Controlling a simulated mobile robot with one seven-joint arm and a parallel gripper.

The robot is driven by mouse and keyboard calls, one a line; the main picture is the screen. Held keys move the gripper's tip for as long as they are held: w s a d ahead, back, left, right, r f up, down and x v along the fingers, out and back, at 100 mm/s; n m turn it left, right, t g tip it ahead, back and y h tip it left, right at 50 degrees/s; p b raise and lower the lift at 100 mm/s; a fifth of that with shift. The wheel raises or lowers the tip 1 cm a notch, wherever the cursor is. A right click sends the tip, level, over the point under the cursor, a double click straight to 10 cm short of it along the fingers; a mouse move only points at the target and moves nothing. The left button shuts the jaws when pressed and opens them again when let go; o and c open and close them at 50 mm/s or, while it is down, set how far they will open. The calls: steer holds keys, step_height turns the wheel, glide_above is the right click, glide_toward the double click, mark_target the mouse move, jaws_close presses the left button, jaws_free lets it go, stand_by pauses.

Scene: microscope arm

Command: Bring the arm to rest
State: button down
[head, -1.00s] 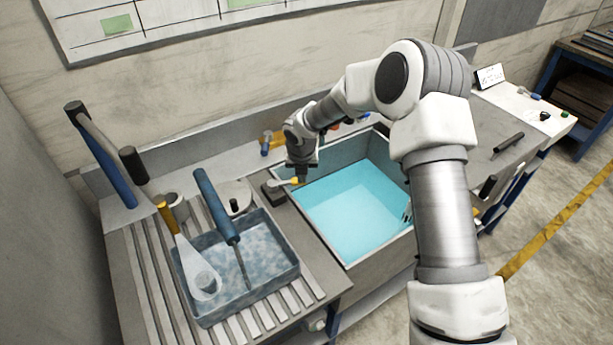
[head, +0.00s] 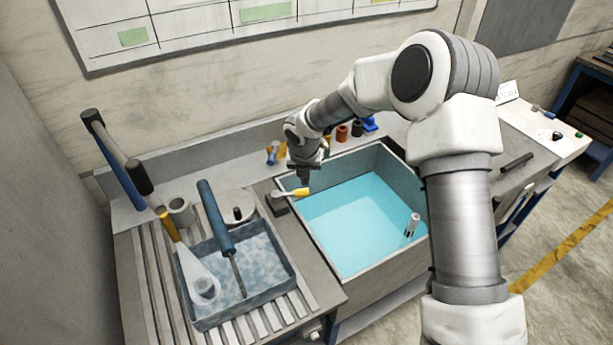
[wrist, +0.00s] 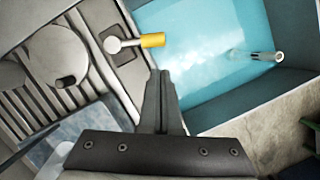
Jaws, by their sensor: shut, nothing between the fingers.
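My gripper (head: 304,176) hangs over the back left corner of the sink (head: 342,269), pointing down. In the wrist view my gripper (wrist: 160,78) has its two fingers together, with nothing between them. A small lever with a yellow tip (head: 301,192) stands on a dark block at the sink's left rim, close to the fingers in the head view. In the wrist view the yellow tip (wrist: 152,40) lies beyond the fingertips, apart from them.
A blue-grey tray (head: 266,297) with tools is on the ribbed drainboard (head: 134,262). Small coloured objects (head: 342,133) stand behind the sink.

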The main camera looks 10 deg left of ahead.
steer(key=s+d+r+m+t+h+b, duration=0.1)
steer(key=s+d+r+m+b, duration=0.1)
steer(key=s+d+r+m, duration=0.5)
steer(key=s+d+r+m+h+b, duration=0.1)
steer(key=s+d+r+m+b, duration=0.15)
steer(key=d+r+m, duration=0.7)
steer(key=s+d+r+m+y+b, duration=0.1)
steer(key=s+d+m, duration=0.2)
steer(key=s+m, duration=0.7)
steer(key=s+d+r+m+t+b, duration=0.1)
steer(key=s+d+m, duration=0.3)
steer(key=s+m, duration=0.6)
steer(key=shift+s+d+r+y+b, duration=0.25)
steer(key=shift+s+r+y+b, duration=0.15)
steer(key=shift+s, duration=0.6)
steer(key=shift+a+m, duration=0.15)
steer(key=shift+m, duration=0.1)
